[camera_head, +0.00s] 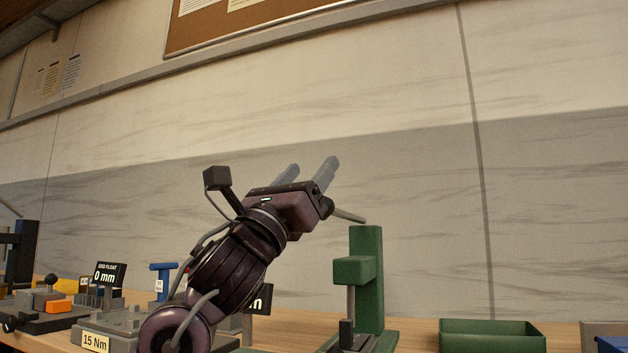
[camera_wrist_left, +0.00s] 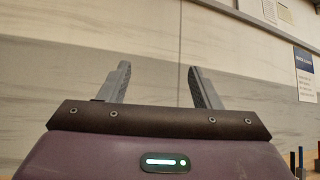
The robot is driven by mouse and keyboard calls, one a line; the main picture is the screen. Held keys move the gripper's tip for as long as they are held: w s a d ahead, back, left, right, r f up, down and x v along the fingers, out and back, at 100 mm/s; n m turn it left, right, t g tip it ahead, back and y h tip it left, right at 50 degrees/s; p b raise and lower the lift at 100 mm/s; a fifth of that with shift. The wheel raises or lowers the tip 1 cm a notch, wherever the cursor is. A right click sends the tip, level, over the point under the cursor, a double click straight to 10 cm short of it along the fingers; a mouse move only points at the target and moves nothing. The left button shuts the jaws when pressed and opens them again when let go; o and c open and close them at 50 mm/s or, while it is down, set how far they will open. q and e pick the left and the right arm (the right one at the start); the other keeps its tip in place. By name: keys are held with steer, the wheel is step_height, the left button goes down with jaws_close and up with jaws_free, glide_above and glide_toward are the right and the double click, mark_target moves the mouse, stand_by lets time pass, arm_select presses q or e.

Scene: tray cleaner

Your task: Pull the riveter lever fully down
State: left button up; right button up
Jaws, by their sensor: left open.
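The riveter looks to be the green press (camera_head: 367,280) on the bench, right of my left arm. A thin grey lever (camera_head: 349,216) slopes up and left from near the top of its column. Its left end is by the side of my left gripper and is partly hidden there. My left gripper (camera_head: 312,163) is above and left of the press, with its fingers pointing up and right. In the left wrist view the gripper (camera_wrist_left: 159,70) is open, with only wall between its fingers. I cannot tell whether the gripper body touches the lever. My right gripper is not in view.
A green open bin (camera_head: 492,343) stands right of the press. A grey fixture with a 15 Nm label (camera_head: 95,342), a 0 mm display (camera_head: 108,275) and a blue T-handled tool (camera_head: 163,280) stand at the left.

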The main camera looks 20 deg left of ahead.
arm_select(q)
steer(key=s, duration=0.1)
steer(key=f+b, duration=0.1)
steer(key=s, duration=0.1)
steer(key=shift+s+a+f, duration=0.15)
steer(key=shift+s+a, duration=0.2)
steer(key=shift+c, duration=0.2)
